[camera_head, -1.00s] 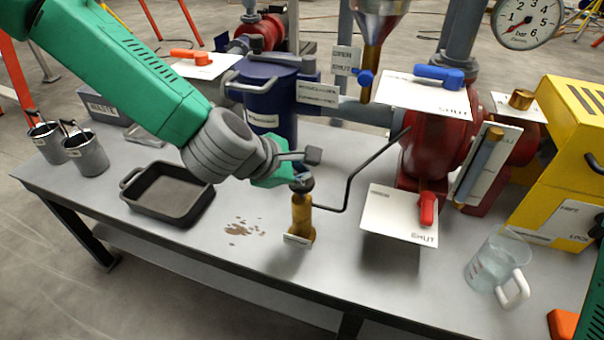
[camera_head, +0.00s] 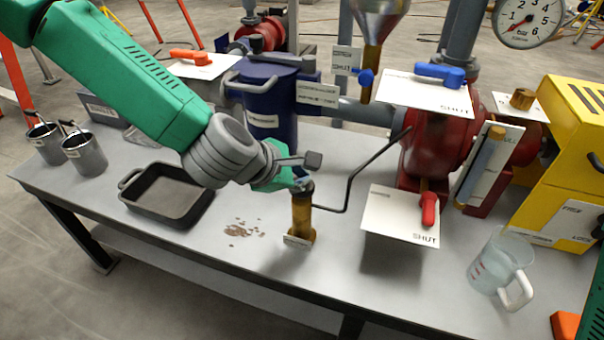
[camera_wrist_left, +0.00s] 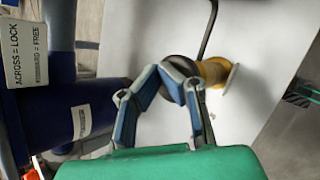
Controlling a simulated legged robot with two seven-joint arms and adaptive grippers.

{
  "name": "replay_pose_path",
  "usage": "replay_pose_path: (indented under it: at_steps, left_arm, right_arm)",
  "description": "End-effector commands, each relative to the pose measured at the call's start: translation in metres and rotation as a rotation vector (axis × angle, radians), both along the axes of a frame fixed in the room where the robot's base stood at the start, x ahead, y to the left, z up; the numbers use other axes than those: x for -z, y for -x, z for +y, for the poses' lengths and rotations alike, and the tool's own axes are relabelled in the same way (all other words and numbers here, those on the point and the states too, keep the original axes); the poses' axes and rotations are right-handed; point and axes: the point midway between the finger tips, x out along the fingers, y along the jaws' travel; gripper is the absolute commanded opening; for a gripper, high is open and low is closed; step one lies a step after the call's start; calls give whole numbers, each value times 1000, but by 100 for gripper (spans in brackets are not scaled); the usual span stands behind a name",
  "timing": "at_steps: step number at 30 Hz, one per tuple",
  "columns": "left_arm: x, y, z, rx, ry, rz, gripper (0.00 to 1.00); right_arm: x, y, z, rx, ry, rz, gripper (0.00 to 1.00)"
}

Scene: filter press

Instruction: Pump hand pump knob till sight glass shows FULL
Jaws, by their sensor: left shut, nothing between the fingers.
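The hand pump (camera_head: 302,217) is a short upright brass cylinder on the bench, with a dark knob on top and a bent dark pipe running right. My left gripper (camera_head: 303,181) is right at the knob, its fingers shut. In the left wrist view its blue-grey fingers (camera_wrist_left: 170,85) overlap the dark knob (camera_wrist_left: 182,72), with the brass body behind; I cannot tell whether they touch it. My right gripper is not seen.
A black tray (camera_head: 165,193) and two metal cups (camera_head: 85,153) stand to the left, near a brown spill (camera_head: 242,229). A red-handled valve plate (camera_head: 400,217), a clear jug (camera_head: 500,265) and a yellow box (camera_head: 570,150) stand to the right. A blue vessel (camera_head: 265,100) is behind.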

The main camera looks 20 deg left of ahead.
Motion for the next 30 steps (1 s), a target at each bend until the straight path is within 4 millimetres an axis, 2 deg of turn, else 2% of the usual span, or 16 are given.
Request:
replay_pose_path:
  at_steps: [19, 30]
  left_arm:
    - [10, 1, 0, 0, 0, 4, 0]
    - [7, 1, 0, -1, -1, 4, 0]
  right_arm:
    - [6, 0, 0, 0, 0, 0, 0]
    - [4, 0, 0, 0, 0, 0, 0]
